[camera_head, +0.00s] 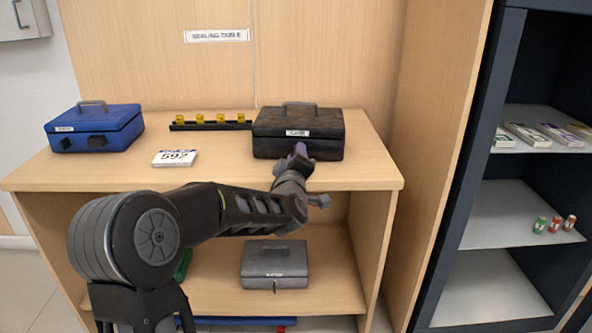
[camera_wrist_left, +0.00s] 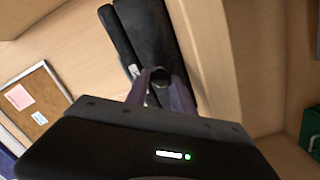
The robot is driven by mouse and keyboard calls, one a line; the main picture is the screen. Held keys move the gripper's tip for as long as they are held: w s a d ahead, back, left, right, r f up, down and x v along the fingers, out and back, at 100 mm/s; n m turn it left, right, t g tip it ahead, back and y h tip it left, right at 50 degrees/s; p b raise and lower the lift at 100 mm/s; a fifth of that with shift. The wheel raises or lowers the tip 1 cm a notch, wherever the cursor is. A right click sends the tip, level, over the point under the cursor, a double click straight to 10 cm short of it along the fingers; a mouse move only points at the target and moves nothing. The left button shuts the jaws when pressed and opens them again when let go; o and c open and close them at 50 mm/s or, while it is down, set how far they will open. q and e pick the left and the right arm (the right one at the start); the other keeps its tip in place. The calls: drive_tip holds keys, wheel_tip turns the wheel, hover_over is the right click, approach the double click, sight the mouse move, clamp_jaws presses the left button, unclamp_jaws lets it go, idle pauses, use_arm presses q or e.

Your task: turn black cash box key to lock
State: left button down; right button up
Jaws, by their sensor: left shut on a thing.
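The black cash box (camera_head: 280,123) stands on the counter top at the right, lid closed, with a handle on top and a white label on its front. My left gripper (camera_head: 301,150) is at the front face of the box, just below the label. In the left wrist view the black cash box (camera_wrist_left: 150,38) is ahead of the fingers, and my left gripper (camera_wrist_left: 160,88) is shut on a small dark piece at the box front, which looks like the key. The key is mostly hidden by the fingers, so its angle cannot be told. My right gripper is not in view.
A blue cash box (camera_head: 96,128) stands at the left of the counter top. A white number card (camera_head: 175,158) and a black rail with yellow pieces (camera_head: 210,124) lie between. A grey cash box (camera_head: 275,265) sits on the shelf below. A dark cabinet (camera_head: 470,180) stands at the right.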

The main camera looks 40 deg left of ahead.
use_arm(q)
drive_tip(key=n+b, duration=0.1)
drive_tip(key=b, duration=0.1)
drive_tip(key=n+b, duration=0.4)
drive_tip(key=shift+f, duration=0.25)
drive_tip(key=shift+r+n+b, duration=0.15)
drive_tip(key=shift+n+b, duration=0.65)
drive_tip(key=shift+n, duration=0.2)
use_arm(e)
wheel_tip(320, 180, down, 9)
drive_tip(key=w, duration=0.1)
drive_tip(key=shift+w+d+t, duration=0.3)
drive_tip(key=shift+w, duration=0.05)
use_arm(q)
drive_tip(key=c, duration=1.1)
unclamp_jaws()
drive_tip(key=shift+r, duration=0.1)
drive_tip(key=p+v, duration=0.1)
drive_tip(key=v, duration=0.6)
drive_tip(key=shift+s+d, duration=0.2)
drive_tip(key=shift+s, duration=0.15)
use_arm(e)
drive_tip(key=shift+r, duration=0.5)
